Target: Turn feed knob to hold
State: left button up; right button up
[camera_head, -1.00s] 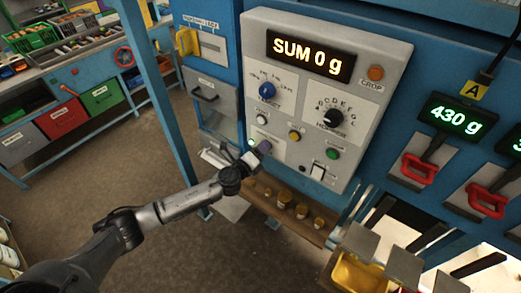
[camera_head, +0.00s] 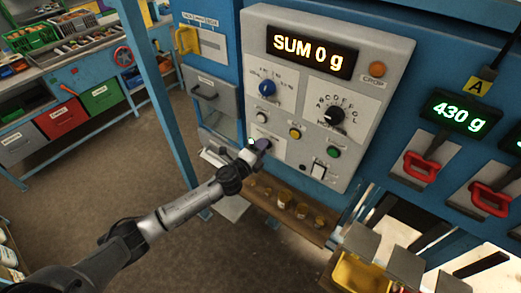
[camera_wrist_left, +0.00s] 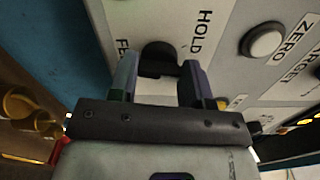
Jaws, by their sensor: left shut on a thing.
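The feed knob (camera_wrist_left: 158,56) is a small black knob on the grey panel, seen in the left wrist view between the words "HOLD" and a partly covered "FE…". My left gripper (camera_wrist_left: 158,82) is shut on it, one finger on each side. The fingers cover part of the knob and of the label, so its exact pointing direction cannot be read. In the head view my left gripper (camera_head: 259,146) is at the lower left of the panel (camera_head: 377,105) and hides the knob. My right gripper is not in view.
The panel carries a "SUM 0 g" display (camera_head: 309,52), a blue knob (camera_head: 267,88), a black dial (camera_head: 333,115) and several buttons. Below is a wooden shelf (camera_head: 318,236) with small brass-coloured weights. Red handles (camera_head: 421,167) and a yellow tray (camera_head: 358,274) stand to the right.

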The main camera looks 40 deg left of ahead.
pick_arm(q)
jog(key=shift+f+n+p, duration=0.2)
jog(key=shift+n+p, duration=0.15)
jog(key=shift+n, duration=3.65)
jog(key=o, duration=0.9)
